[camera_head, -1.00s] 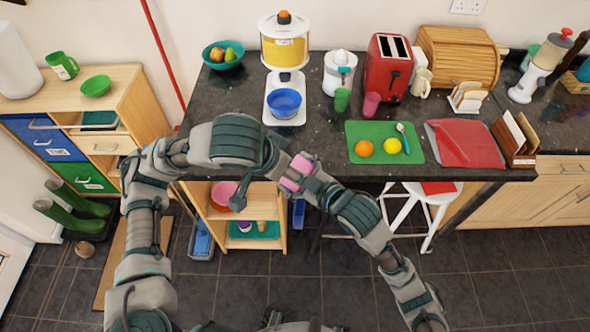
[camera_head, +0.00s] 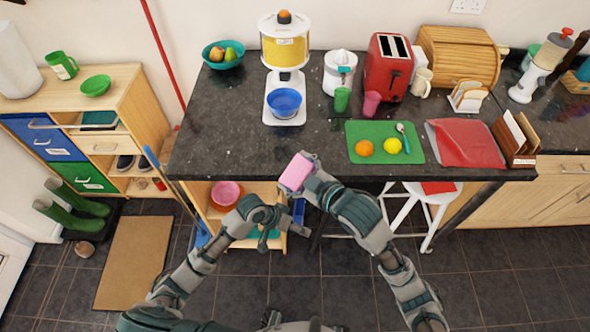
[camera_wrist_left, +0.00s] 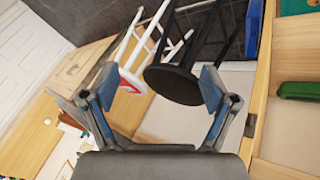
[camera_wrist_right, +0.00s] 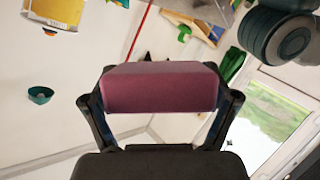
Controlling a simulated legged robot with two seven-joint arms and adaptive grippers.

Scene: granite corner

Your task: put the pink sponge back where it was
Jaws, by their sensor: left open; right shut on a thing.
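The pink sponge (camera_head: 296,172) is held up by my right gripper (camera_head: 308,168) in front of the dark counter's front edge. In the right wrist view the sponge (camera_wrist_right: 160,88) spans the space between the two fingers, which are shut on it. My left gripper (camera_head: 290,213) is lower, near the small wooden shelf below the counter. In the left wrist view the left gripper (camera_wrist_left: 158,95) has its fingers spread and nothing between them. Part of that shelf is hidden behind my left arm.
The dark counter (camera_head: 235,130) has clear room at its front left. A green board (camera_head: 365,131) with an orange and a lemon, and a red sheet (camera_head: 465,143) lie to the right. A white stool (camera_head: 430,205) is below.

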